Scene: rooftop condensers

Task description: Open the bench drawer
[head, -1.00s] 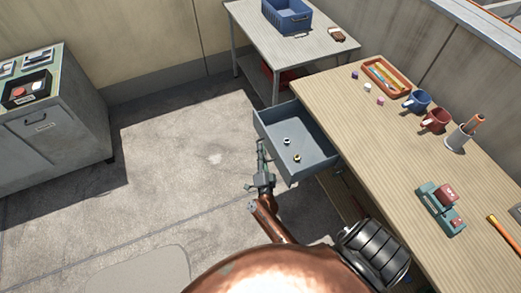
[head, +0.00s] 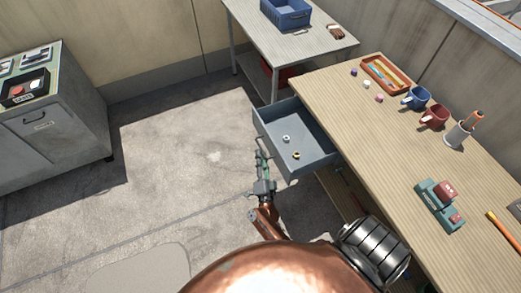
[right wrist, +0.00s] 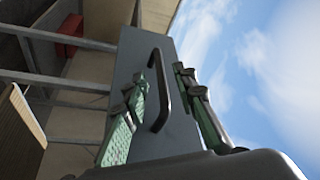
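The grey bench drawer (head: 312,154) stands pulled out from the left side of the wooden bench (head: 385,160), with its inside showing. Two small nuts lie in it, one pale (head: 286,139) and one brass (head: 296,156). My right gripper (head: 259,157) is at the drawer's front face. In the right wrist view its two green-padded fingers are spread, with the dark bar handle (right wrist: 160,92) between them. Gaps show between fingers and handle, so it does not grip it. My left gripper is not in view.
On the bench are an orange tray (head: 365,67), a blue mug (head: 417,98), a red mug (head: 434,117), a pen cup (head: 458,136) and a teal tool (head: 436,208). A side table (head: 260,35) stands behind, a grey cabinet (head: 75,125) at left. The floor left of the drawer is clear.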

